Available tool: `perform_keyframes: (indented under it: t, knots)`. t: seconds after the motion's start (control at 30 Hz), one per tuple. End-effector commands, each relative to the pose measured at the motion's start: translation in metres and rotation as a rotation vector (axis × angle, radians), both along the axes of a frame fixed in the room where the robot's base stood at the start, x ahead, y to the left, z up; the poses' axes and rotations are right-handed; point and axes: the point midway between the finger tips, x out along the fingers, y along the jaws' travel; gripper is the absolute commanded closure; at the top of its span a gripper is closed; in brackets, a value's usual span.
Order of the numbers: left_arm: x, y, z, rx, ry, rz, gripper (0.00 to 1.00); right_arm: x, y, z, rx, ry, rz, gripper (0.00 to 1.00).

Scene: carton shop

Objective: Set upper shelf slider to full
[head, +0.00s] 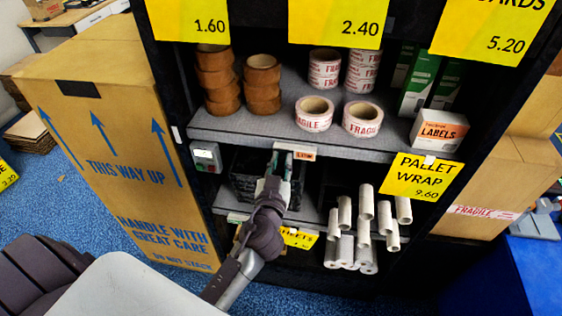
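The upper shelf (240,128) is grey and carries tape rolls and boxes. A small grey panel with a green display (207,157) sits at the left end of its front edge. A small orange-lettered plate (304,155) is on the same edge further right, beside a pale strip. I cannot make out the slider itself or its setting; my gripper covers part of this spot. My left gripper (281,163) reaches up to the shelf edge, its fingertips at or very near the pale strip. Whether its fingers are apart or closed on something is unclear. My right gripper does not show.
Brown tape rolls (262,84), FRAGILE rolls (314,113) and a LABELS box (438,130) stand on the upper shelf. White wrap rolls (366,228) are below, near a dark crate (243,172). A large carton (115,150) stands left. Yellow price signs (422,176) hang from edges.

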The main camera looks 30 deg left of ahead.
Motion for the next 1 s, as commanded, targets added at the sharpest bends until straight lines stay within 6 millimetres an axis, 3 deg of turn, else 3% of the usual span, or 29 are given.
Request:
perform_keyframes:
  t: [0.1, 0.43, 0.7, 1.0]
  knots:
    - [0.0, 0.0, 0.0, 0.0, 0.0, 0.0, 1.0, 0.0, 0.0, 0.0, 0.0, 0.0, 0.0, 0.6]
    - [0.001, -0.003, -0.002, -0.001, 0.0, 0.0, 1.0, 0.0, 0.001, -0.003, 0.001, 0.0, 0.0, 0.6]
    - [0.013, -0.045, -0.005, -0.007, -0.004, 0.0, 1.0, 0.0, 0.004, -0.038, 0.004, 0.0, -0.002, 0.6]
    - [0.016, -0.058, 0.0, 0.0, 0.0, -0.004, 1.0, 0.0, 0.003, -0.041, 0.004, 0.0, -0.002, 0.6]
